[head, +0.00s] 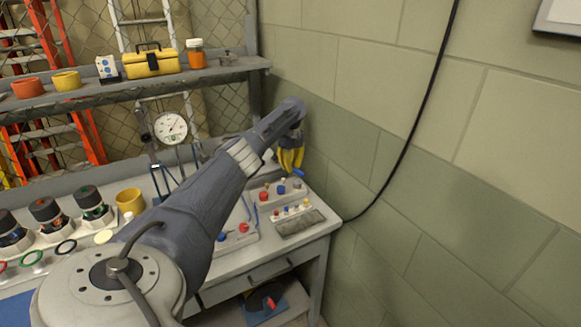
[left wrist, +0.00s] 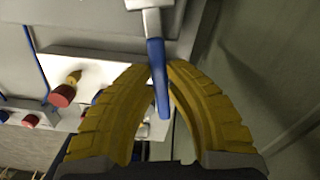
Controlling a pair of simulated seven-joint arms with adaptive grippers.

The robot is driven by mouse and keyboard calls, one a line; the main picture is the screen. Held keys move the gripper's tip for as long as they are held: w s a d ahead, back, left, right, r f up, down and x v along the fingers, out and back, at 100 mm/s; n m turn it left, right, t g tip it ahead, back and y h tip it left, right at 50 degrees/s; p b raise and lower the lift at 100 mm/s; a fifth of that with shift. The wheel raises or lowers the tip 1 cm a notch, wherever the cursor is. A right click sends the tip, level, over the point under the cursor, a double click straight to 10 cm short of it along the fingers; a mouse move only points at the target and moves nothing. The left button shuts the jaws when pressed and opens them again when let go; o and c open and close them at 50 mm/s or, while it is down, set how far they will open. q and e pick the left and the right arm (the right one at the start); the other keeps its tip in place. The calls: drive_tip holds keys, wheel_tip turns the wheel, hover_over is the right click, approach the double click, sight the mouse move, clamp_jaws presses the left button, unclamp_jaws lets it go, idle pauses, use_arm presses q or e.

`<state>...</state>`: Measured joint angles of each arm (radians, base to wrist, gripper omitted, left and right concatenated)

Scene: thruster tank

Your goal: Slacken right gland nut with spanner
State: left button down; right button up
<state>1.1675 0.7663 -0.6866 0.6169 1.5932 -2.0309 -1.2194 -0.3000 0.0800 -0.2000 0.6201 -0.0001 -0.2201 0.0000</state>
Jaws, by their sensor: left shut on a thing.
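My left gripper (head: 291,160) has yellow ribbed fingers and is above the right end of the bench, close to the wall. In the left wrist view my left gripper (left wrist: 160,85) is shut on the blue handle of a tool (left wrist: 157,75), which looks like the spanner. Its pale metal end is cut off by the top of that view. The blue handle (head: 299,173) also shows below the fingers in the head view. I cannot make out the right gland nut for certain. My right gripper is not in view.
Pale blocks with red and blue knobs (head: 263,196) stand on the bench below the gripper; a red knob (left wrist: 62,96) shows in the wrist view. Several round thruster units (head: 92,203) and a yellow mug (head: 130,200) stand left. A black cable (head: 420,110) hangs along the wall.

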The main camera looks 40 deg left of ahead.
use_arm(q)
drive_tip(key=shift+w, duration=0.1)
drive_tip(key=shift+w+n, duration=0.5)
drive_tip(key=shift+n, duration=0.2)
drive_tip(key=shift+r, duration=1.2)
idle(0.7)
drive_tip(key=shift+w+d+r, duration=0.1)
drive_tip(key=shift+d+r, duration=0.65)
drive_tip(key=shift+d, duration=0.35)
drive_tip(key=shift+w+d+r, duration=0.1)
drive_tip(key=shift+d+r, duration=0.6)
drive_tip(key=shift+d, duration=0.35)
